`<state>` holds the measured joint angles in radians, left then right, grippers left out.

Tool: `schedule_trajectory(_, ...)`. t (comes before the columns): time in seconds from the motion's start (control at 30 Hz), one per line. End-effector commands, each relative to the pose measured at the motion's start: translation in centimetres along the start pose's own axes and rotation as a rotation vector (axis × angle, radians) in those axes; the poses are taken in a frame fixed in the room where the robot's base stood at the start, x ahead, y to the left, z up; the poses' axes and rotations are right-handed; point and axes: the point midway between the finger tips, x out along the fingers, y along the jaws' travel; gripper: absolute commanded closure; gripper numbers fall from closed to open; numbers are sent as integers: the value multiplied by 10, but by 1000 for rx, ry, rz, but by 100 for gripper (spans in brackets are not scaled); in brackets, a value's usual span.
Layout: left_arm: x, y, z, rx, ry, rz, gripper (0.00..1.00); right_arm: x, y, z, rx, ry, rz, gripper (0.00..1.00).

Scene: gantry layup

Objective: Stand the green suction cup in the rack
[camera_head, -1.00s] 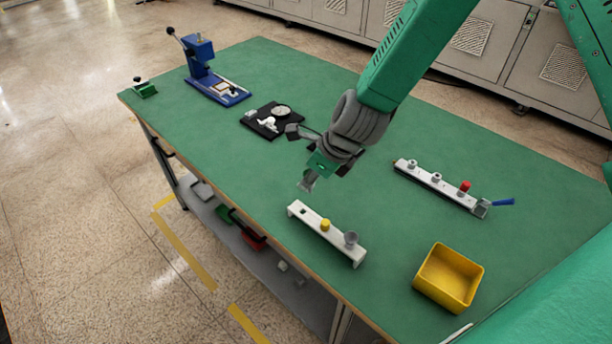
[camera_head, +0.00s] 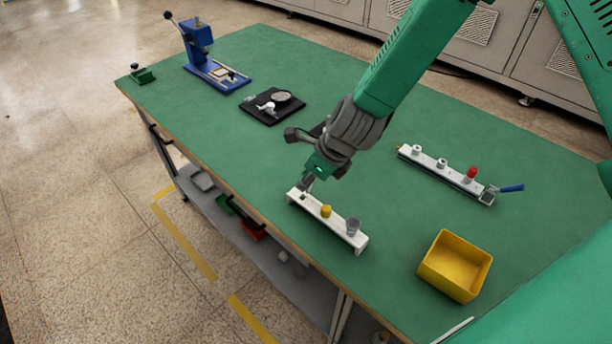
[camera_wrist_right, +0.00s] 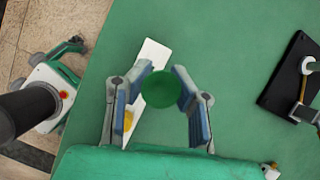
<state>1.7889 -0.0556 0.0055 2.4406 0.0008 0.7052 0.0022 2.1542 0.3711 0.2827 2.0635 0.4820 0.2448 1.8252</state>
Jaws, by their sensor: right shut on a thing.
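The green suction cup (camera_wrist_right: 160,89) shows as a round green disc between the fingers of my right gripper (camera_wrist_right: 159,92) in the right wrist view. The gripper is shut on it. In the head view my right gripper (camera_head: 307,184) is at the left end of the white rack (camera_head: 341,231), and the cup cannot be made out there. Whether the cup touches the rack is unclear. The rack carries a yellow cup (camera_head: 326,211) near its middle and a grey cup (camera_head: 352,226) at its right end. My left gripper is not in view.
A yellow bin (camera_head: 455,265) stands right of the rack. A white rail (camera_head: 430,170) with several fittings and a blue lever lies behind. A black plate (camera_head: 272,108) and a blue press (camera_head: 205,55) are farther left. The table's front edge runs close to the rack.

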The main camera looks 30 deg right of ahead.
Motion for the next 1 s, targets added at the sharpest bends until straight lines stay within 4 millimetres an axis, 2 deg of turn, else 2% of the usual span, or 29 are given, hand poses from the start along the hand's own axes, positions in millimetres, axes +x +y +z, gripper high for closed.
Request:
schedule_trajectory(0.2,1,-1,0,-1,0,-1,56,1,4,3,-6,2,-4,100)
schedule_trajectory(1.0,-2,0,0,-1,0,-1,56,-2,-5,-4,2,-3,2,100)
